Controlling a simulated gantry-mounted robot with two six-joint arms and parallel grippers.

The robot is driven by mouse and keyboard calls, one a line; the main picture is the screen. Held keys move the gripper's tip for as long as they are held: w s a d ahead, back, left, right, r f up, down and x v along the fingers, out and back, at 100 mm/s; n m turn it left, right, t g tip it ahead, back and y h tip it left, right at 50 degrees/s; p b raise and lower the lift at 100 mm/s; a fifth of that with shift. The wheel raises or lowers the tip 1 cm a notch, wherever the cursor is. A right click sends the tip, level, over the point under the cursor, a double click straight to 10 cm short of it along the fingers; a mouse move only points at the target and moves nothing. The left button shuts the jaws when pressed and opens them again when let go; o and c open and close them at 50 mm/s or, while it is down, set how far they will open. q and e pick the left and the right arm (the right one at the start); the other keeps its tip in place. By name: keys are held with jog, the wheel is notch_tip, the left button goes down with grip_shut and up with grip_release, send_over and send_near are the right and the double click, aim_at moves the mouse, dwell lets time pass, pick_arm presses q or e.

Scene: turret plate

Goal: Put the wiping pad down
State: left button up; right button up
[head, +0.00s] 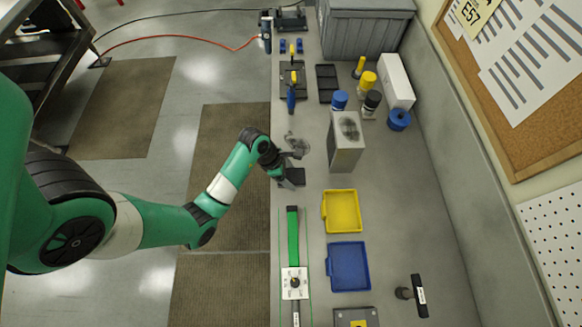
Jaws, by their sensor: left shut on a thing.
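My left gripper (284,176) is at the left edge of the bench (400,215), shut on a small dark pad (296,177), which I take to be the wiping pad. The pad is at or just above the bench top; I cannot tell whether it touches. Just above it in the picture is a grey metal part (297,145), partly behind my wrist. A grey box-shaped unit with a round fan-like top (347,145) stands to the right. My right gripper is not in view.
A yellow tray (341,211) and a blue tray (348,267) lie below right. Bottles (367,82) and a grey crate (366,30) stand farther back. The bench right of the trays is mostly clear.

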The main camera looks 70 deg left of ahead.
aim_at(291, 169)
pick_arm(q)
jog(key=a+f, duration=0.1)
jog(key=w+a+f+b, duration=0.1)
jog(key=f, duration=0.1)
jog(key=a+f, duration=0.2)
jog(key=shift+w+a+f+b, duration=0.1)
jog(key=shift+w+f+b, duration=0.05)
jog(key=shift+w+b, duration=0.25)
jog(key=shift+a+f, duration=0.2)
jog(key=shift+a, duration=0.05)
jog(key=shift+w+a+f, duration=0.1)
jog(key=shift+f, duration=0.2)
jog(key=shift+a+f+b, duration=0.1)
jog(key=shift+f+b, duration=0.45)
jog(key=shift+f, duration=0.95)
jog(key=shift+f, duration=0.2)
jog(key=o, duration=1)
jog(key=shift+r, duration=0.15)
